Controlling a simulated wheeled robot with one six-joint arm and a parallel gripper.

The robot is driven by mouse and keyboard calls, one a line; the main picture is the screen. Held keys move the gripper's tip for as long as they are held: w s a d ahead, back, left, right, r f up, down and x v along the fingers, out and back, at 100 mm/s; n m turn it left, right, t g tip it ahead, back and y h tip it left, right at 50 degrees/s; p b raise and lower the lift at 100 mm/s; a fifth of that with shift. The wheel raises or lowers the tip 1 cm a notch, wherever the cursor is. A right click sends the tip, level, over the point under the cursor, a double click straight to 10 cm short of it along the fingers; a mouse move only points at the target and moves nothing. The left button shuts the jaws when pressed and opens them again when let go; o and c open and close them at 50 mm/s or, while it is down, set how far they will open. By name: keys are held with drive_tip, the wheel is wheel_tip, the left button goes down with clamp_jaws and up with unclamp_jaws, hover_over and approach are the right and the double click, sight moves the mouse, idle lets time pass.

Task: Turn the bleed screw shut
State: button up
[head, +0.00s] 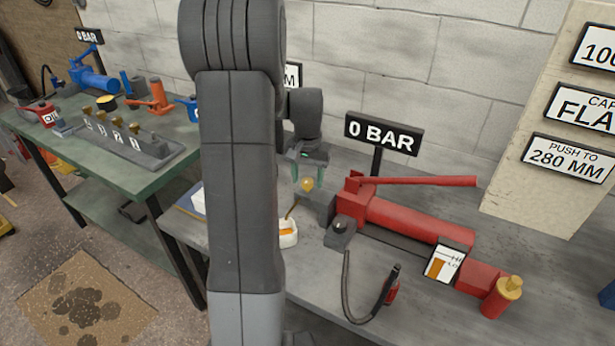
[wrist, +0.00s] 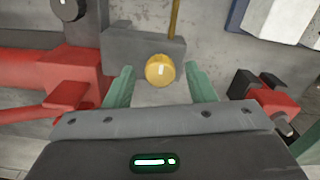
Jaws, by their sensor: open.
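A round brass knob (head: 307,184), which looks like the bleed screw, sits beside the left end of the red pump (head: 415,217). In the wrist view the knob (wrist: 160,71) has a short pale mark on top and lies beside a dark grey block (wrist: 125,50). My gripper (head: 308,172) is just above the knob in the head view. In the wrist view my gripper (wrist: 161,80) is open, with one teal finger on each side of the knob and a visible gap to both. How the knob joins the pump is hidden.
A sign (head: 382,136) behind the pump reads 0 BAR. A white cup (head: 287,238) with an orange patch stands left of the pump. A black hose (head: 368,312) lies in front. In the wrist view, a red and black object (wrist: 268,103) lies close to the right finger.

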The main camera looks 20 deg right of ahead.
sight(308, 180)
wheel_tip(308, 180, up, 14)
drive_tip(key=p, duration=0.1)
drive_tip(key=shift+f, duration=0.2)
wheel_tip(308, 180, down, 14)
drive_tip(key=shift+r+b, duration=0.1)
drive_tip(key=shift+b, duration=0.45)
idle(0.5)
